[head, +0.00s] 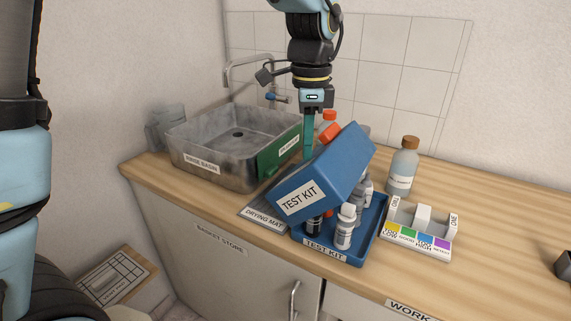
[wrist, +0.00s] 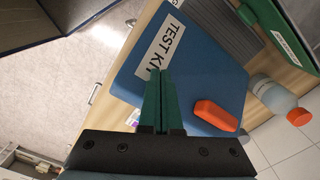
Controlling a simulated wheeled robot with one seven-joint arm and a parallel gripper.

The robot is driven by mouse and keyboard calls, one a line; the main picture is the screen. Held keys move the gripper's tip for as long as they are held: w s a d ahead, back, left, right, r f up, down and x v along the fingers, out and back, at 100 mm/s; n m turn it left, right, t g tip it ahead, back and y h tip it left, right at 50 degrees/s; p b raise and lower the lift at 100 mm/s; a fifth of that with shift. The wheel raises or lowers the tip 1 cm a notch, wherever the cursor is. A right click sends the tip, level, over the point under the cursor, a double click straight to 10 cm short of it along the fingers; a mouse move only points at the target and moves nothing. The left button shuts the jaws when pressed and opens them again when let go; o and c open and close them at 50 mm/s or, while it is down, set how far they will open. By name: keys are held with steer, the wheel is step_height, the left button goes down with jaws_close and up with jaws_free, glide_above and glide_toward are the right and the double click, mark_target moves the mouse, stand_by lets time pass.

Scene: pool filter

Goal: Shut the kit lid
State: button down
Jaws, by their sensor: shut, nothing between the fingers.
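The blue test kit tray (head: 368,251) stands on the counter with several small bottles (head: 345,228) in it. Its blue lid (head: 335,170) is raised and tilted above the tray, its label facing the front. The lid fills the middle of the wrist view (wrist: 205,65), with an orange tab (wrist: 215,115) on it. My gripper (head: 308,152) points down at the lid's back left side, its green fingers shut and empty. In the wrist view the shut fingers (wrist: 160,78) overlap the lid; I cannot tell whether they touch it.
A metal rinse basin (head: 190,150) with a green panel (head: 279,150) stands left of the lid, close to my gripper. A drying mat (head: 262,216) lies in front. A brown-capped bottle (head: 402,170) and a colour-coded rack (head: 415,240) stand at right. The right counter is mostly clear.

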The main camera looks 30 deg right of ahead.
mark_target(344, 177)
steer(key=shift+s+d+f, duration=0.1)
steer(key=shift+s+d, duration=0.25)
steer(key=shift+s, duration=0.2)
steer(key=shift+s+d+f, duration=0.1)
steer(key=shift+s+d, duration=0.2)
steer(key=shift+s, duration=0.35)
steer(key=shift+s+d+f, duration=0.25)
steer(key=shift+s+d, duration=0.1)
steer(key=shift+s, duration=0.2)
steer(key=shift+s+d+f, duration=0.2)
steer(key=shift+s+d, duration=0.1)
steer(key=shift+s, duration=0.25)
steer(key=shift+s+d+f+b, duration=0.25)
steer(key=shift+s+d+f, duration=0.05)
steer(key=shift+s, duration=0.25)
steer(key=shift+s+d+f+b, duration=0.2)
steer(key=shift+s+d+f, duration=0.1)
steer(key=shift+s, duration=0.25)
steer(key=shift+f, duration=0.15)
